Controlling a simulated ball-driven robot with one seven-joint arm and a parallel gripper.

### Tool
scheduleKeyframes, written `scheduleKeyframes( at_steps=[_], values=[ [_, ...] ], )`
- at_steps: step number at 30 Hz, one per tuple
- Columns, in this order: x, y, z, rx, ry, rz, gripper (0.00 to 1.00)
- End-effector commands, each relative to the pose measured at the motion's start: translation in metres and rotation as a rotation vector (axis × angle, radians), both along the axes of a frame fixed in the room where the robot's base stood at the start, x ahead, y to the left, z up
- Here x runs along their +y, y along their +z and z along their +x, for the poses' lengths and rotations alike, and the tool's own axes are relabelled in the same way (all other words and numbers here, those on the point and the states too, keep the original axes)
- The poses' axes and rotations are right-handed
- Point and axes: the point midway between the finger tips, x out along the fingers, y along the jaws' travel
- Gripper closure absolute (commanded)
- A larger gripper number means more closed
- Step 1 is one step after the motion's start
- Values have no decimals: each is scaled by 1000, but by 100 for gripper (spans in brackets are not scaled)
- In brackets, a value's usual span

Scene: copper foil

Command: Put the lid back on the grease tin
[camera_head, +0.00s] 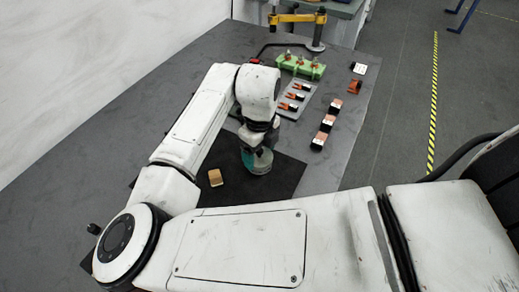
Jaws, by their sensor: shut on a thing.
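The grease tin (261,167) is a small round teal and pale-grey thing on the black mat, directly below my gripper. My gripper (255,149) points down at the top of the tin and is shut on what seems to be its lid. The fingers and the wrist hide most of the lid. I cannot tell whether the lid touches the rim or sits level on it.
A small tan block (215,178) lies left of the tin on the black mat (285,178). Beyond are a grey tray (288,112) of orange-and-black pieces, a green rack (301,66) and a row of dark blocks (327,123).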

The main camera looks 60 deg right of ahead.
Motion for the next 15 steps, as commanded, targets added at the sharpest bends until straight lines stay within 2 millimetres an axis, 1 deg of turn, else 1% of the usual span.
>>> scheduleKeyframes(
  at_steps=[9,10,15],
  values=[
    [0,0,0,0,0,0,51],
    [0,0,0,0,0,0,21],
    [0,0,0,0,0,0,4]
  ],
)
